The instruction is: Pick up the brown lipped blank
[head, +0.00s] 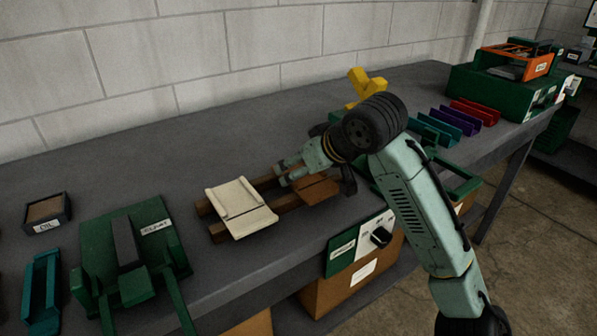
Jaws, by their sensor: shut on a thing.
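The brown lipped blank (318,190) lies at the right end of two dark wooden rails (218,231) on the grey bench. My gripper (283,174) reaches in from the right, over the rails. Its fingers are shut on the brown blank near its left edge. My gripper and wrist hide part of the blank's far side. The blank appears to be at rail height; I cannot tell whether it touches the rails.
A cream lipped blank (240,208) sits on the rails' left end. A green fixture (100,240) and a teal channel (41,290) stand at left. Behind my arm are a yellow piece (366,88) and teal, purple (459,121) and red channels (475,111). Bench is clear behind the rails.

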